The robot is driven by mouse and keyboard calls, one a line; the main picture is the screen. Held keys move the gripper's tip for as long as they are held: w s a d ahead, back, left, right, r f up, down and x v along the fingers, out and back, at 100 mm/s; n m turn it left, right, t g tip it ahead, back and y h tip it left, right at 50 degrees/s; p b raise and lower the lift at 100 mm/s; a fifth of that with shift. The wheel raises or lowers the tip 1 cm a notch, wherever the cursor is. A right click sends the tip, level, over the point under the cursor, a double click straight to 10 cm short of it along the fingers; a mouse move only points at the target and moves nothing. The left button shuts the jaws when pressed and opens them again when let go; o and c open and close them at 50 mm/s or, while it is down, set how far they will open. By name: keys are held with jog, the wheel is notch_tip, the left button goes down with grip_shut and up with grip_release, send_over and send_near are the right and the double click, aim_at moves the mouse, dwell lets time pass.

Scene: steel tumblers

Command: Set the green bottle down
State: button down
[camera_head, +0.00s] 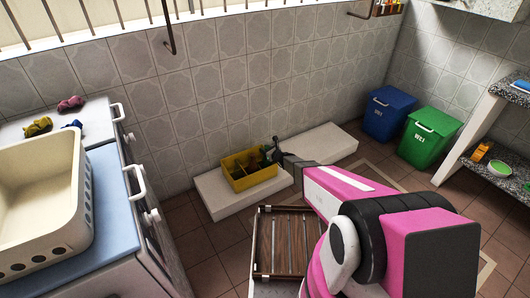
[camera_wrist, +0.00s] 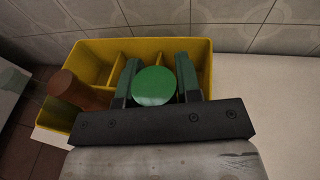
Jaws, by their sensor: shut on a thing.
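The green bottle shows from above as a round green top (camera_wrist: 154,87) in the wrist view. My gripper (camera_wrist: 158,80) is shut on it, one finger on each side. In the head view my gripper (camera_head: 270,151) is at the right end of the yellow divided caddy (camera_head: 255,181), which also shows in the wrist view (camera_wrist: 196,46). The bottle overlaps the caddy's compartments in the wrist view. Its lower part is hidden, so I cannot tell whether its base touches anything.
A brown cylindrical thing (camera_wrist: 72,86) stands at the caddy's left end. The caddy sits on a low white ledge (camera_head: 219,197) against the tiled wall. A slatted wooden rack (camera_head: 284,243) is in front. Blue (camera_head: 388,114) and green (camera_head: 428,138) bins stand at the right.

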jog(key=shift+f, duration=0.55)
jog(key=c, duration=0.8)
grip_release()
